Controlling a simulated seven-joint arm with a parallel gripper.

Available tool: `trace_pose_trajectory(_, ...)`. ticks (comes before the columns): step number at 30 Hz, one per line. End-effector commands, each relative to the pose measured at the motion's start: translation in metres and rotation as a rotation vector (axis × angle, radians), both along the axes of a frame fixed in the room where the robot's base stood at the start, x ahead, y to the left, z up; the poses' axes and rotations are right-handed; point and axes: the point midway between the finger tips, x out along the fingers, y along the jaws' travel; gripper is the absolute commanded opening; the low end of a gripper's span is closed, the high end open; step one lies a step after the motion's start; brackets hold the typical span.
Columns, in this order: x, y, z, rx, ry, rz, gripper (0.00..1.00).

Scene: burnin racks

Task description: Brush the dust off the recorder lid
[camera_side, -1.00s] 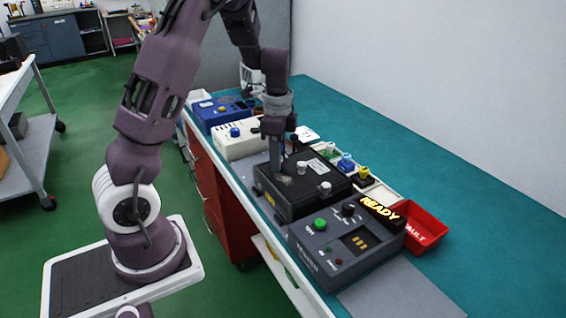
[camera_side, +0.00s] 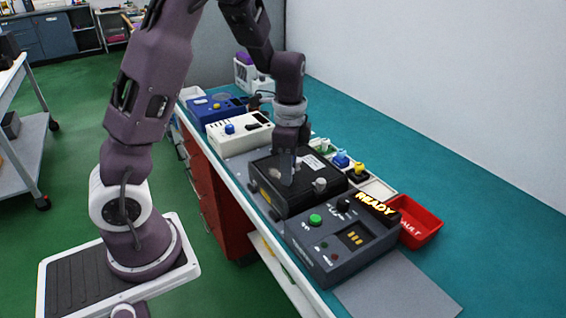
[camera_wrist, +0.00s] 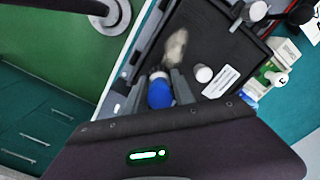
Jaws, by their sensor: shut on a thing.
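The recorder is a black box (camera_side: 283,206) on the bench, its flat dark lid (camera_side: 262,162) facing up; the lid also shows in the wrist view (camera_wrist: 215,40). A pale tan dust patch (camera_wrist: 177,47) lies on the lid, and part of it shows beside my gripper in the side view (camera_side: 274,173). My gripper (camera_side: 290,180) points down over the lid. In the wrist view, its grey fingers (camera_wrist: 161,80) are shut on a blue handle (camera_wrist: 160,94), seemingly the brush. The brush's lower end is mostly hidden; I cannot tell whether it touches the lid.
A short grey knob (camera_side: 320,185) stands on the lid. A grey READY console (camera_side: 335,262) and a red bin (camera_side: 418,228) stand at the near end. A cream box (camera_side: 238,135) and a blue box (camera_side: 214,108) stand beyond. Coloured plugs (camera_side: 341,160) line the right side.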

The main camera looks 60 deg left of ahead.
Motion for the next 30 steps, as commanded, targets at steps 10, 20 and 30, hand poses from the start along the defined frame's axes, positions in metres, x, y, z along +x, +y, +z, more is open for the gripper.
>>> trace_pose_trajectory(10,0.002,0.001,0.024,-0.001,-0.006,-0.002,0.0)
trace_pose_trajectory(20,0.002,0.0,0.053,-0.002,-0.005,-0.003,0.0)
trace_pose_trajectory(30,0.001,0.001,0.065,-0.001,-0.002,-0.002,0.0)
